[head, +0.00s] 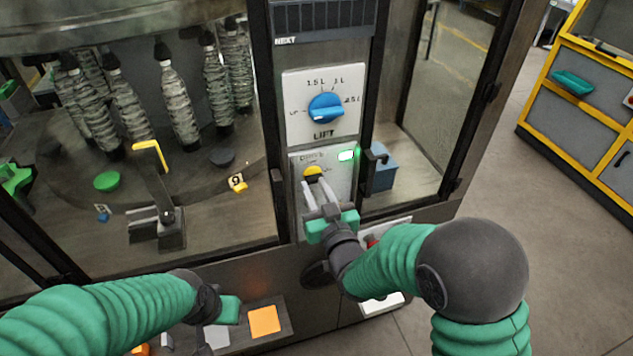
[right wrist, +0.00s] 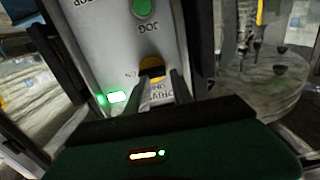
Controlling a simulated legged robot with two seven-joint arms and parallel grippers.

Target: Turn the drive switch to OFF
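The drive switch (head: 313,172) is a small yellow knob on the lower white panel of the machine, below the blue LIFT dial. In the right wrist view the drive switch (right wrist: 152,68) is yellow and black, with printed letters near it, partly hidden. My right gripper (head: 314,186) is at the knob, its two fingers spread and pointing at it. In the right wrist view the fingertips (right wrist: 154,78) stand on either side of the knob, with a gap showing; contact is not clear. My left gripper (head: 227,310) is low by the machine's front, away from the switch; its fingers are unclear.
A green lamp (head: 346,155) is lit beside the switch. The blue LIFT dial (head: 325,108) is above. A black door handle (head: 376,158) sticks out right of the panel. Glass doors flank the panel. An orange square (head: 264,321) lies on a low ledge near my left gripper.

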